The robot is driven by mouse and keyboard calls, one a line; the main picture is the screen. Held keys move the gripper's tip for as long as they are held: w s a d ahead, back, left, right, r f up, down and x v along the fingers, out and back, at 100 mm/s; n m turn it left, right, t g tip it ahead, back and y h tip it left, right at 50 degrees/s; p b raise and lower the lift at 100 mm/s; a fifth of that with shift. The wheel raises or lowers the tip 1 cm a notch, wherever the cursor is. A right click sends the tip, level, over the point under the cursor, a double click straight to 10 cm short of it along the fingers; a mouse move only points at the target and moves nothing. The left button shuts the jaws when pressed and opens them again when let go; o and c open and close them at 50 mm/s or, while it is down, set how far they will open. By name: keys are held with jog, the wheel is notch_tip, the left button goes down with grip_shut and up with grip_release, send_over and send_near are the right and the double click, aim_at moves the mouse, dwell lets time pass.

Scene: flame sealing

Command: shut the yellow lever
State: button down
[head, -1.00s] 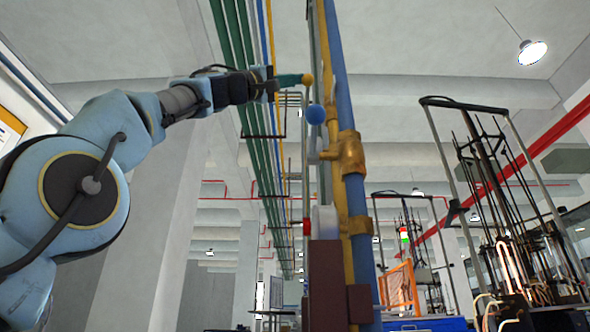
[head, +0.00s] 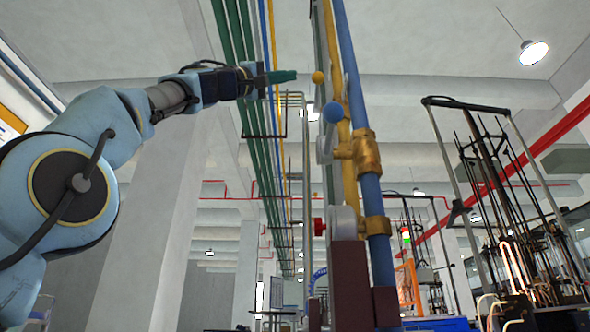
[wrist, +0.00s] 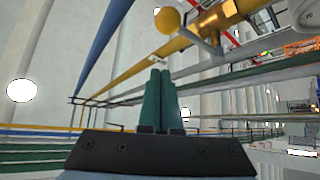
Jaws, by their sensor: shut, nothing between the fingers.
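The yellow lever shows in the head view as a yellow ball knob (head: 318,78) beside the upright pipes. In the wrist view the yellow knob (wrist: 167,20) sits at the top, beyond my fingertips, with a grey arm running right from it. My gripper (head: 294,76) is left of the knob at nearly the same height, with a small visible gap. Its green fingers (wrist: 160,73) are pressed together and hold nothing. Most of the lever's arm is hidden in the head view.
A blue ball knob (head: 334,113) is just below right of the yellow one. A yellow pipe (head: 347,190), a blue pipe (head: 362,200) and a brass valve body (head: 366,153) stand close behind. A red knob (head: 319,227) is lower down. Left of the pipes is open space.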

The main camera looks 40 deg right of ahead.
jog(key=b+v, duration=0.1)
jog(key=v, duration=0.1)
jog(key=b+v, duration=0.1)
jog(key=v, duration=0.1)
jog(key=w+b+v, duration=0.1)
jog(key=shift+f+b, duration=0.35)
jog(key=shift+f, duration=0.25)
jog(key=shift+w, duration=0.1)
